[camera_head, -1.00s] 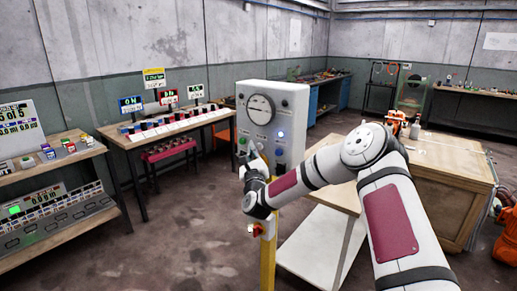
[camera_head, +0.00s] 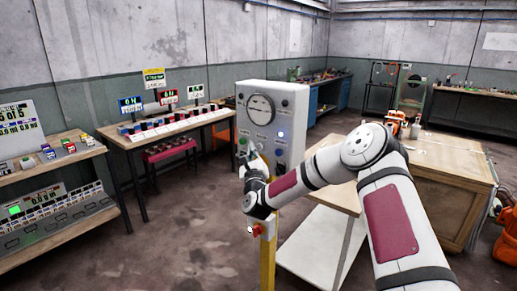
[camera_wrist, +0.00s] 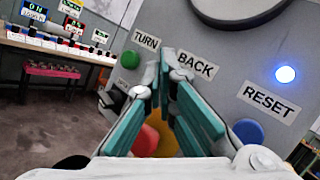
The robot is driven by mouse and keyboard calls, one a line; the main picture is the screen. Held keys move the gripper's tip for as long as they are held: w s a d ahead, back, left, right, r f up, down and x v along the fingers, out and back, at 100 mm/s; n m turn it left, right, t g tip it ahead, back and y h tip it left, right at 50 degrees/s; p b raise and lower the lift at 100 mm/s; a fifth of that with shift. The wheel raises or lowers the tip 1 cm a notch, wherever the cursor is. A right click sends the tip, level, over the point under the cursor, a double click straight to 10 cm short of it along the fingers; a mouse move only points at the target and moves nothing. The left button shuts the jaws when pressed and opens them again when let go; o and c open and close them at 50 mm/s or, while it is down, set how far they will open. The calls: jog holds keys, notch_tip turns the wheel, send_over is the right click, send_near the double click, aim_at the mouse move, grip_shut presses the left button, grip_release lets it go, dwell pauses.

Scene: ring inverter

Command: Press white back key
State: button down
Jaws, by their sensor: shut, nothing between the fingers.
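The grey-white control panel (camera_head: 292,98) stands on a yellow post in the head view. In the wrist view its BACK label (camera_wrist: 195,65) lies just right of my gripper's fingertips (camera_wrist: 169,62). The fingertips are shut together, with nothing between them, at the panel face. The white back key is mostly or wholly hidden behind the fingertips; I cannot tell whether they touch it. In the head view my gripper (camera_head: 249,154) is at the panel's lower left front.
The wrist view shows a green button (camera_wrist: 122,57) by the TURN label, a blue button (camera_wrist: 248,131) by RESET, a lit blue lamp (camera_wrist: 285,74) and a red button (camera_wrist: 145,139). A wooden workbench (camera_head: 452,165) stands right; a table with displays (camera_head: 158,139) stands left.

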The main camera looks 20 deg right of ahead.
jog(key=shift+w+d, duration=0.1)
jog(key=shift+d, duration=0.05)
jog(key=shift+w+d, duration=0.15)
jog(key=shift+d, duration=0.05)
jog(key=shift+w+d+b, duration=0.3)
jog(key=shift+d+b, duration=0.05)
jog(key=shift+d, duration=0.1)
dwell(0.9)
jog(key=shift+s+a, duration=0.1)
jog(key=shift+s+a+p, duration=0.4)
jog(key=shift+s+a, duration=0.05)
jog(key=shift+a, duration=0.2)
jog(key=shift+s+a+p, duration=0.5)
jog(key=shift+s+a, duration=0.25)
jog(key=shift+a, duration=0.3)
jog(key=shift+s+a+p, duration=0.5)
jog(key=shift+s+a, duration=0.25)
jog(key=shift+a, duration=0.25)
